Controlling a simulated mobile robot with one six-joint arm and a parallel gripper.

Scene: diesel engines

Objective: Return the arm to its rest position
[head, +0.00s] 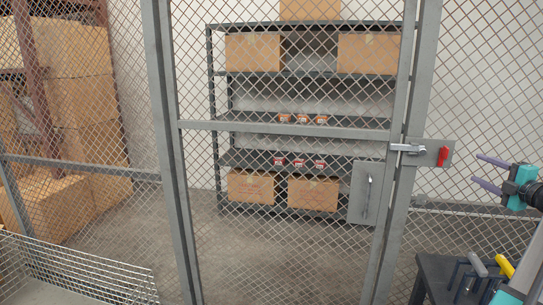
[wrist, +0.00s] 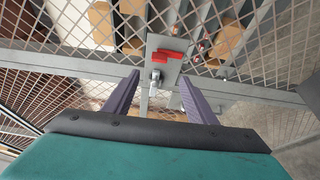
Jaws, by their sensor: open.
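My gripper (head: 484,172) is at the right side of the head view, in front of the wire mesh. Its two purple fingers are spread apart with nothing between them. In the wrist view my gripper (wrist: 155,95) points at the mesh gate's latch plate (wrist: 163,62). A red handle (wrist: 167,55) is on that plate, beyond the fingertips and apart from them. In the head view the red handle (head: 443,156) sits to the left of my gripper, beside a silver latch bolt (head: 408,148).
The mesh gate (head: 290,127) stands upright in its grey frame. Behind it is a shelf rack (head: 215,75) with cardboard boxes and small red-and-brown items. A wire basket (head: 80,265) is at the lower left. A dark stand (head: 432,272) with yellow- and grey-handled tools is at the lower right.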

